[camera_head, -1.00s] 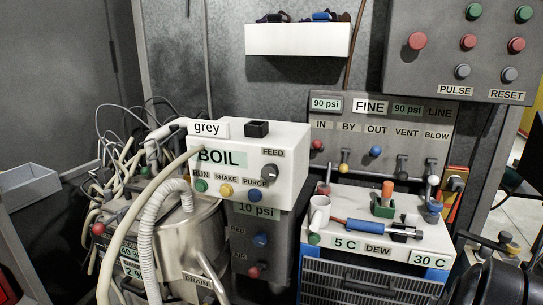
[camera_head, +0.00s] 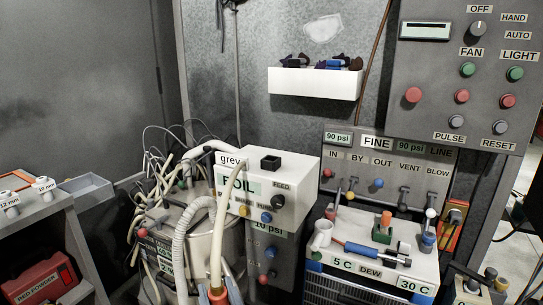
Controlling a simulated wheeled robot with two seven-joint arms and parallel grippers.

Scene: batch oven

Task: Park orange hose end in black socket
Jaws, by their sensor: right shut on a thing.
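The orange hose end (camera_head: 217,295) is at the bottom edge of the view, below a cream hose (camera_head: 216,250) that runs up past the BOIL unit. My right gripper (camera_head: 218,297) is at this end, shut on it; the frame edge cuts off most of the gripper. The black socket (camera_head: 271,163) is a small open-topped block on top of the white BOIL box, above and to the right of the gripper and apart from it. My left gripper is not in view.
A grey ribbed hose (camera_head: 190,225), a metal vessel and a tangle of pale hoses crowd the left of the white BOIL box (camera_head: 290,190). A white DEW box (camera_head: 360,240) with small fittings stands to the right. A white shelf (camera_head: 314,83) hangs behind. A bench (camera_head: 40,215) is at left.

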